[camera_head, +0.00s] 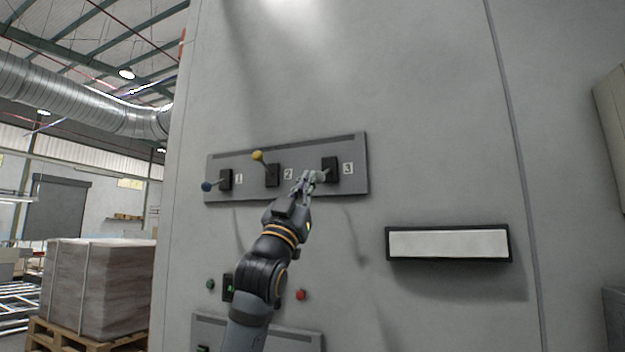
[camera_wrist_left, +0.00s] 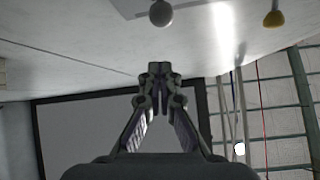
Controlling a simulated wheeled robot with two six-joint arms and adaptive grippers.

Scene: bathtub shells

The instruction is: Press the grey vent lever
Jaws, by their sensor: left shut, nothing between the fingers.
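The grey lever (camera_head: 321,176) sticks out from the black slot marked 3 on the wall panel (camera_head: 310,150), its round knob toward the left. The same grey knob shows at the top of the left wrist view (camera_wrist_left: 161,13). My left gripper (camera_head: 305,178) is just left of the knob in the head view. Its fingers are closed with nothing between them, and in the left wrist view the fingertips (camera_wrist_left: 160,72) point toward the knob with a gap in the picture. Whether any part touches the lever, I cannot tell. My right gripper is not in view.
The yellow lever (camera_head: 258,156) at 2 and the blue lever (camera_head: 207,187) at 1 are on the same panel. A framed white plate (camera_head: 448,244) is at right. Bare wall lies above the panel.

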